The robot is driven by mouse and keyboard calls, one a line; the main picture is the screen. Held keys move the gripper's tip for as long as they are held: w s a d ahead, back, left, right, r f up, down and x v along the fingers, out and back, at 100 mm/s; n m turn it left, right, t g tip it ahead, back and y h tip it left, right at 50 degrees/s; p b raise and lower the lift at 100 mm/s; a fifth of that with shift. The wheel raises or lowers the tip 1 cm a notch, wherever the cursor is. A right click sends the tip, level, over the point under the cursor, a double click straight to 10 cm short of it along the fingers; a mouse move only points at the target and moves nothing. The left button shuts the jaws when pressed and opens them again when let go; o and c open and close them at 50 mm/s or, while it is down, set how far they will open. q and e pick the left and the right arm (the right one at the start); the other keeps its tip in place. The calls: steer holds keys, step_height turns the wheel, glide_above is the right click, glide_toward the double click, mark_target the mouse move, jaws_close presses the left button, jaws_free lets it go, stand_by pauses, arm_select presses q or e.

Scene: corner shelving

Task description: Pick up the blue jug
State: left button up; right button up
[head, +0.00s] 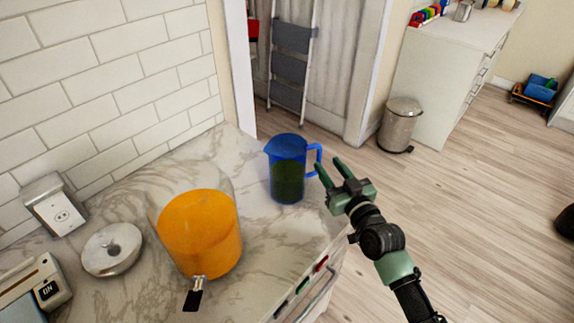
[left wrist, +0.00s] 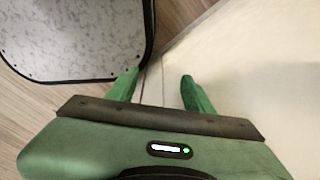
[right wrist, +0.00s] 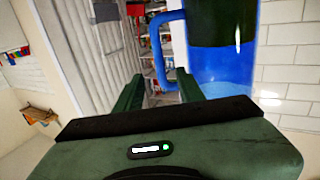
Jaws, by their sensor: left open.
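The blue jug (head: 287,170) stands upright on the marble counter near its right edge, with dark green contents showing through its side. Its handle (head: 316,158) points right, toward my right gripper (head: 333,170). My right gripper is open and empty just right of the handle. In the right wrist view the handle (right wrist: 160,48) shows ahead, between the lines of the two fingers, and the jug body (right wrist: 222,62) lies to the right. I cannot tell whether a finger touches it. My left gripper (left wrist: 160,88) is open and empty, low beside a pale surface, away from the jug.
A white tiled wall (head: 110,80) backs the counter (head: 250,265). A metal bin (head: 400,125) stands on the floor beyond. Open floor (head: 470,200) lies to the right.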

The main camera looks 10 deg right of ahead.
mark_target(321, 153)
steer(key=w, duration=0.1)
steer(key=w+p, duration=0.1)
steer(key=w+r, duration=0.1)
steer(key=shift+w+a+r+p, duration=0.1)
steer(key=shift+w+a+p, duration=0.2)
steer(key=shift+a+p, duration=0.1)
steer(key=shift+w+a+f, duration=0.15)
steer(key=shift+w, duration=0.45)
steer(key=shift+w+a+f, duration=0.1)
steer(key=shift+w+f, duration=0.05)
steer(key=shift+w, duration=0.6)
steer(key=shift+s, duration=0.1)
steer(key=c, duration=0.8)
arm_select(q)
steer(key=shift+s+d+r, duration=0.1)
steer(key=shift+s+r, duration=0.85)
steer(key=shift+s, duration=0.2)
arm_select(e)
jaws_close()
arm_select(q)
steer(key=shift+s, duration=0.1)
arm_select(e)
steer(key=shift+r, duration=0.15)
